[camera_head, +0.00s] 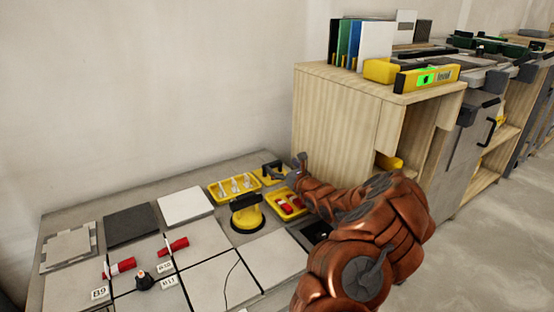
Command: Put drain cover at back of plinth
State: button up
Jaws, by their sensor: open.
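The plinth (262,157) is a low grey platform against the wall, covered with tiles and tools. My gripper (284,172) is open above its back right part, near the wooden cabinet. A small dark item (270,171) lies close by the fingertips; I cannot tell whether they touch. I cannot tell for sure which thing is the drain cover. A dark square (314,230) in the right part of the plinth is partly hidden by my arm and could be the drain or its cover.
Yellow trays (222,196) hold white pieces and red pieces. A yellow suction lifter (246,213) stands in front of them. Loose tiles (131,225) lie at the back left. The wooden cabinet (334,120) rises close behind my gripper, with a yellow level (412,80) on top.

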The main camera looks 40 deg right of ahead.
jog(key=shift+s+a+r+p, duration=0.1)
jog(key=shift+s+p, duration=0.5)
jog(key=shift+s, duration=2.1)
